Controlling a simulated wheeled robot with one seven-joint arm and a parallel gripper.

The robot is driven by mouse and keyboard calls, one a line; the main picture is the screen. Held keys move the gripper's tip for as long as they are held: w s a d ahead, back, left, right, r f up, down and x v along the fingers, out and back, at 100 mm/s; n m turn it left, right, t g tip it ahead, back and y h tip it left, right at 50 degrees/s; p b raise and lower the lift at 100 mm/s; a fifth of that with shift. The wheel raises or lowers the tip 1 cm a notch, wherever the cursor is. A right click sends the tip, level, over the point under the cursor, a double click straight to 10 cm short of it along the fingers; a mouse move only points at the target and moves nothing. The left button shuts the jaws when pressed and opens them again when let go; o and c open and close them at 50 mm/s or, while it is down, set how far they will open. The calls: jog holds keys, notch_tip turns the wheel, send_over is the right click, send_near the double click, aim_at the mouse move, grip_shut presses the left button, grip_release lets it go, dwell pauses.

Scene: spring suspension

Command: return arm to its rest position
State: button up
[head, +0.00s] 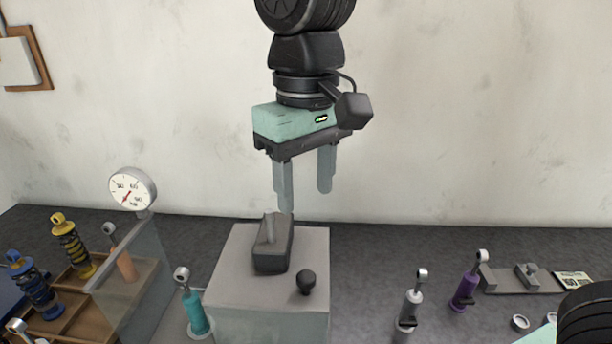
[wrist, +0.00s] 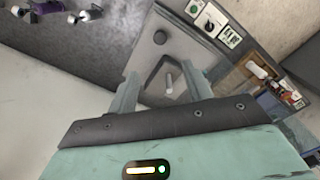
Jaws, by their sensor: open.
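My gripper (head: 305,190) hangs pointing down in the head view, its two grey fingers apart with nothing between them. It is above a grey block-shaped stand (head: 312,245). On the stand is a dark grey holder (head: 270,260) with a light peg (head: 268,230) upright in it. A dark round knob (head: 306,283) sits at the stand's front right. In the wrist view my gripper (wrist: 160,90) is open, and the peg (wrist: 169,84) and the knob (wrist: 160,37) show beyond the fingers.
A round dial gauge (head: 133,189) stands over a clear panel at left. A wooden tray (head: 75,318) holds yellow and blue spring dampers. A teal damper (head: 195,310), a grey one (head: 410,310) and a purple one (head: 466,290) stand on the dark bench.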

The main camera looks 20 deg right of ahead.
jog(key=shift+r, duration=0.85)
jog(key=s+d+f+n+b, duration=0.1)
jog(key=s+f+b, duration=0.3)
jog(key=f, duration=0.7)
jog(key=s+d+f+n+b, duration=0.1)
jog(key=s+f+b, duration=0.3)
jog(key=s+f, duration=0.4)
notch_tip(320, 180, down, 3)
jog(key=shift+f+n+y, duration=0.1)
jog(key=shift+n+y, duration=0.2)
jog(key=shift+n, duration=0.3)
